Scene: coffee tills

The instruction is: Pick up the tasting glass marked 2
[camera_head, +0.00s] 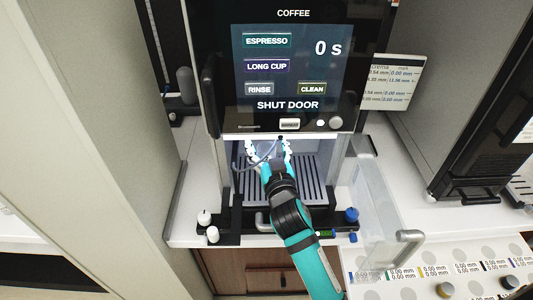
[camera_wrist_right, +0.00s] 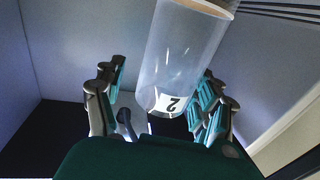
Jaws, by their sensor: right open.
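The tasting glass (camera_wrist_right: 187,55) is a clear cylinder with a white label bearing a 2 (camera_wrist_right: 170,104). It shows large in the right wrist view, with a brownish band at its upper end in that picture. My right gripper (camera_head: 268,148) reaches into the bay of the coffee machine (camera_head: 220,60) in the head view. Its fingers (camera_wrist_right: 164,88) are open, one on each side of the glass; I cannot tell whether they touch it. In the head view the glass is not clearly visible behind the gripper and machine front. My left gripper is not in view.
The slotted drip tray (camera_head: 311,180) lies under my right arm. A clear door panel (camera_head: 376,215) with a grey handle stands open to the right. The machine's screen (camera_head: 292,70) reads SHUT DOOR and 0 s. Bay walls are close around the gripper.

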